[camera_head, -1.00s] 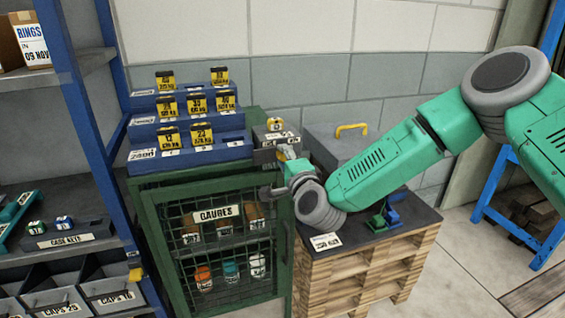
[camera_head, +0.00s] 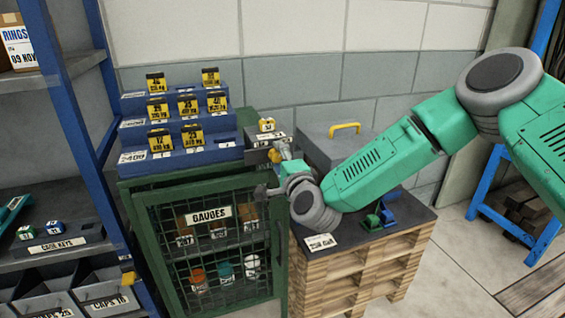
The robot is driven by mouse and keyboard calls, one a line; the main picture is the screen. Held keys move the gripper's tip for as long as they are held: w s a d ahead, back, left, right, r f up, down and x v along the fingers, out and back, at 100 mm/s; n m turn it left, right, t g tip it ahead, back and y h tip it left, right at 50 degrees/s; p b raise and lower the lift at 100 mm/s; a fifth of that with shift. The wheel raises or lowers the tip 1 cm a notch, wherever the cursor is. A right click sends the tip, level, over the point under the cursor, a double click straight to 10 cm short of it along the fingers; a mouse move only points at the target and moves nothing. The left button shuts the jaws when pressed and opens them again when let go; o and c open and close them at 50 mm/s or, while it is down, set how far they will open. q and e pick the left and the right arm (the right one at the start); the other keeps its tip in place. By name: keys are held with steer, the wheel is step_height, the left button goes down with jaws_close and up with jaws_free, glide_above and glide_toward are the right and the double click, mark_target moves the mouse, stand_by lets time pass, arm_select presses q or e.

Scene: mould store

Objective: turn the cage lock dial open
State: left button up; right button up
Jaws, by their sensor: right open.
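The cage is a green cabinet with a wire-mesh door (camera_head: 180,262) labelled GAUGES (camera_head: 208,215), and the door looks shut. Bottles and boxes show behind the mesh. My right gripper (camera_head: 259,174) is open at the cage's upper right front corner, its fingers pointing left. I cannot make out the lock dial; the gripper and wrist cover part of that corner. I cannot tell whether the fingers touch the cage. My left gripper is out of view.
A blue stepped rack (camera_head: 183,160) with yellow-black tags stands on the cage. A wooden pallet stack (camera_head: 365,265) with a dark top and a grey yellow-handled case (camera_head: 330,148) is at right. Blue shelving (camera_head: 70,95) holds a cage keys tray (camera_head: 60,243) at left.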

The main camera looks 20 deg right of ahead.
steer(key=s, duration=1.1)
steer(key=shift+s+d, duration=0.3)
steer(key=shift+s, duration=0.05)
steer(key=shift+a+f, duration=0.1)
steer(key=s+a+f+n+g+y, duration=0.1)
steer(key=s+f+n+g, duration=0.45)
steer(key=s+f, duration=0.4)
steer(key=s+a+f+n+g+y, duration=0.2)
steer(key=s+f+n+g, duration=0.35)
steer(key=f, duration=0.75)
steer(key=s+d+f+n+g+h, duration=0.2)
steer(key=s+d, duration=0.3)
steer(key=s, duration=0.5)
steer(key=s+d+f+n+g+h, duration=0.1)
steer(key=s+d+f+n+g, duration=0.3)
steer(key=s, duration=0.6)
steer(key=shift+s+d+f+n+h, duration=0.2)
steer(key=shift+d+f+n+h, duration=0.2)
steer(key=shift+d+f+n, duration=0.25)
